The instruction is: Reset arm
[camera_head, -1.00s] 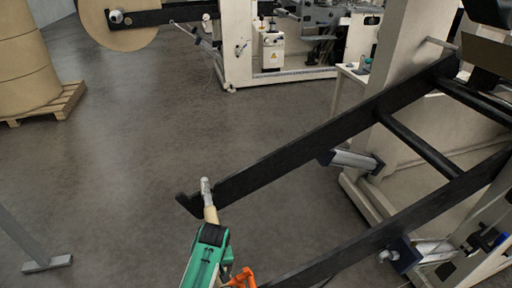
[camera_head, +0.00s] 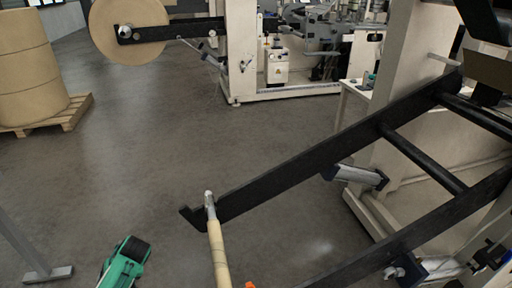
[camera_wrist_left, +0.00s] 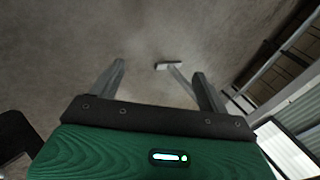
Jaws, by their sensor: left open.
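My left gripper (camera_head: 125,262) shows as a green and black body at the bottom left of the head view. In the left wrist view its two grey fingers (camera_wrist_left: 157,69) stand wide apart with nothing between them. A tan shaft (camera_head: 219,255) with a metal tip lies at the end of a black lift arm (camera_head: 290,180), to the right of my left gripper and apart from it. Its lower end runs out of the picture.
The black frame and beige machine (camera_head: 400,120) fill the right side. A brown paper roll (camera_head: 130,25) hangs at the back. Stacked rolls (camera_head: 28,75) stand on a wooden pallet (camera_head: 70,112) at the left. A grey stand foot (camera_head: 48,274) is at the lower left. The middle floor is clear.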

